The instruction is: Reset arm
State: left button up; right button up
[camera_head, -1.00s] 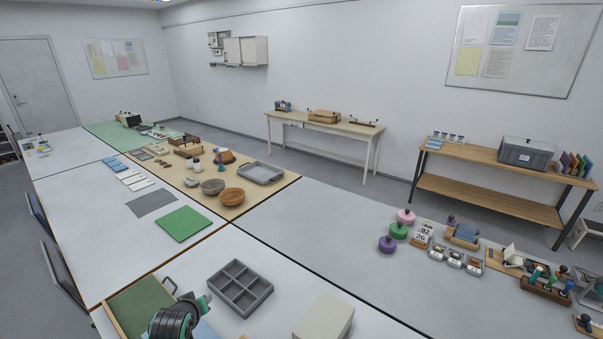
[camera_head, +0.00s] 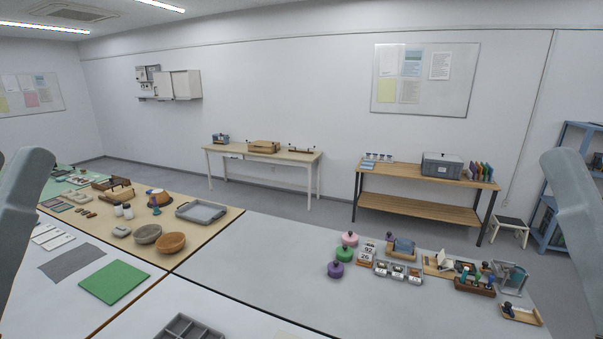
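Grey links of my two arms show at the left and right edges of the head view. Neither gripper is in view, so what they hold or how they stand is hidden. A grey compartment tray (camera_head: 189,330) is cut off by the bottom edge. A green mat (camera_head: 114,282) and a dark grey mat (camera_head: 72,261) lie on the white table (camera_head: 60,305) at the left. No sherds can be made out.
A wooden bowl (camera_head: 171,243), a grey bowl (camera_head: 148,234) and a grey tray (camera_head: 201,211) stand on the tan surface. Knobbed weights, including a purple one (camera_head: 336,269), and small trays (camera_head: 398,271) fill the right table. Its middle (camera_head: 270,270) is clear.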

pick_arm(q)
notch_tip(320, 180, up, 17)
jog(key=p, duration=1.3)
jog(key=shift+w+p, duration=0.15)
jog(key=shift+p, duration=0.15)
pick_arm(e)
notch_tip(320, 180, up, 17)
